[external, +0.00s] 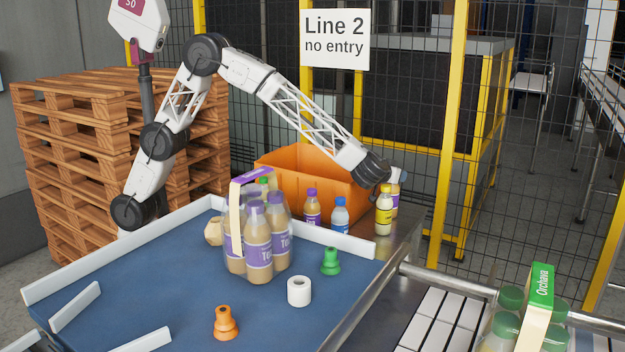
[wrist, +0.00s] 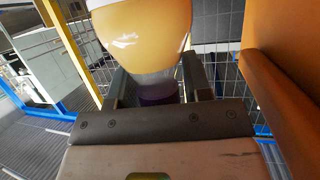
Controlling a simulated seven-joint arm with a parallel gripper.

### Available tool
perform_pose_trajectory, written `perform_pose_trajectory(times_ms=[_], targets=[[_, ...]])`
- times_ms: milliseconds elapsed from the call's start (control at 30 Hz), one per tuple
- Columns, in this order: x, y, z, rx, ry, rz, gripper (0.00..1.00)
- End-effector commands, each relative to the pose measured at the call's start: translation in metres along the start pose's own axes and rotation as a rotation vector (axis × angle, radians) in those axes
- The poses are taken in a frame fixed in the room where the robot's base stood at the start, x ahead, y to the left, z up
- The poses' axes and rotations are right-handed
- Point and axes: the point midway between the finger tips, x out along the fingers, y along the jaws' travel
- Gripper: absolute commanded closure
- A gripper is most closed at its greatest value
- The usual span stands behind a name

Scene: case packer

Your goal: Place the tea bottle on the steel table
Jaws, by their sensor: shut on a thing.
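My gripper (wrist: 160,90) is shut on the purple cap of a bottle with amber contents, the tea bottle (wrist: 140,35). In the external view my gripper is at the right, beyond the orange crate's right end, and the tea bottle (external: 399,186) shows partly behind a yellow bottle (external: 383,216). Its lower part is hidden there, so I cannot tell whether it touches the steel table (external: 398,242). Another purple-capped bottle (external: 312,208) and a blue-capped bottle (external: 340,215) stand upright in front of the crate.
The orange crate (external: 285,178) stands behind the bottles and fills the wrist view's right side. A blue-floored tray (external: 180,290) holds a tea multipack (external: 258,240), suction cups and a white roll. A yellow-framed mesh fence (external: 450,130) stands behind.

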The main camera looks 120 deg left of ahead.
Motion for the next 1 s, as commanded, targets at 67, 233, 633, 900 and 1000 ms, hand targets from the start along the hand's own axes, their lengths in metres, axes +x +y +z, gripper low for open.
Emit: perform_pose_trajectory(times_ms=[67, 233, 633, 900, 1000], targets=[[-0.0002, 0.0001, -0.0008, -0.001, 0.001, 0.0, 1.0], [-0.0001, 0.0001, -0.0006, -0.001, 0.001, 0.0, 1.0], [0.0006, 0.0, 0.0016, -0.001, 0.0, 0.0, 0.29], [0.0, 0.0, -0.0001, -0.001, 0.0, 0.0, 0.29], [-0.0032, 0.0002, -0.0004, 0.0, 0.0, 0.001, 0.29]])
